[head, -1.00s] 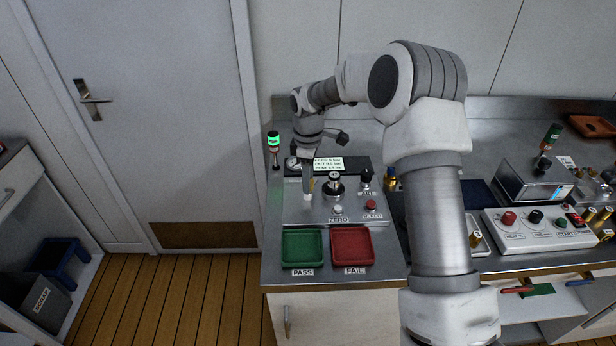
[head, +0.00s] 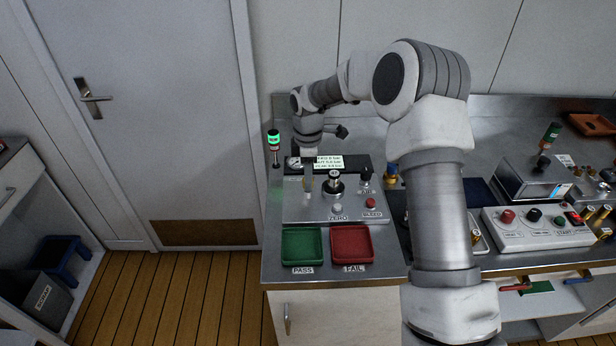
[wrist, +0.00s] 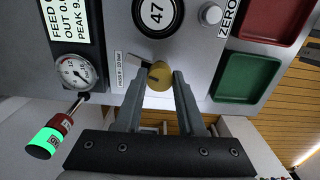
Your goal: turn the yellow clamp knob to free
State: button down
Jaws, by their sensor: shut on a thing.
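The yellow clamp knob (wrist: 159,76) sits on the grey panel beside a small label strip in the wrist view. My gripper (wrist: 157,82) is shut on it, with one finger on each side of the knob. In the head view my gripper (head: 308,190) points down at the left part of the panel (head: 292,212); the knob is mostly hidden there. Which way the knob is turned is hard to tell.
A round fixture marked 47 (wrist: 157,12), a gauge (wrist: 74,72) and a display (head: 329,161) are close by. A lit green lamp (head: 273,138) stands at left. Green (head: 303,263) and red (head: 352,261) trays lie in front.

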jog(key=c, duration=0.5)
grip_release()
notch_tip(320, 180, up, 18)
jog(key=shift+f, duration=0.25)
